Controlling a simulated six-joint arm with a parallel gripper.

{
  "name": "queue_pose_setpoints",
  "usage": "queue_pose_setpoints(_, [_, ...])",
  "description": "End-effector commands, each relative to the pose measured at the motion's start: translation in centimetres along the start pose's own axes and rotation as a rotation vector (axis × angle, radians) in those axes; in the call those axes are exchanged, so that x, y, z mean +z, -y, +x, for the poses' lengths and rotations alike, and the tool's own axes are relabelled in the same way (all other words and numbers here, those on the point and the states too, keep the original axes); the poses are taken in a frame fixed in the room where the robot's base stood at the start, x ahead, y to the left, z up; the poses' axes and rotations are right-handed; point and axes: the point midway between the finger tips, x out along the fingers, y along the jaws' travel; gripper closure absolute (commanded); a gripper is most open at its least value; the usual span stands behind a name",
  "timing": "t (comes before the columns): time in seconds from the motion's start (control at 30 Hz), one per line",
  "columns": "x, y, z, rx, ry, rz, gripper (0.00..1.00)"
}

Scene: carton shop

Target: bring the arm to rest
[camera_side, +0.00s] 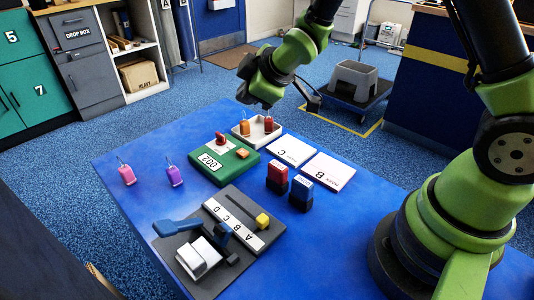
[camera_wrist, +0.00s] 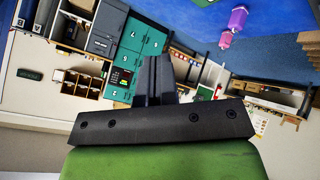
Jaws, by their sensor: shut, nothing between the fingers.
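My gripper (camera_side: 246,82) is in the air above the far edge of the blue table (camera_side: 338,239) in the side view, clear of everything on it. In the wrist view its dark fingers (camera_wrist: 154,72) are together with nothing between them. They point out toward the cabinets, and the room appears tilted there. The fingertips are hard to make out in the side view. My arm reaches over from the right, bent above the table.
Below my gripper is a white tray (camera_side: 236,133) with orange and red tags. A green board (camera_side: 205,169), white cards (camera_side: 292,151), two stamps (camera_side: 277,177) and a grey fixture (camera_side: 213,278) occupy the table. Pink and purple tags (camera_side: 174,176) stand left. The front right tabletop is clear.

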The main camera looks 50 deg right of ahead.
Motion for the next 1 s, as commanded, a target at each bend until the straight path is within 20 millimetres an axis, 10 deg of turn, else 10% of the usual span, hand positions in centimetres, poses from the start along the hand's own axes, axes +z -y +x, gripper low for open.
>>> queue_pose_setpoints(0.27, [-0.9, -1.6, -12.0, 0.036, 0.068, 0.425, 1.0])
queue_pose_setpoints(0.6, [1.8, 3.3, -24.0, -0.037, 0.105, 0.934, 1.0])
queue_pose_setpoints(1.0, [3.8, 7.2, -27.9, -0.118, 0.128, 1.152, 1.0])
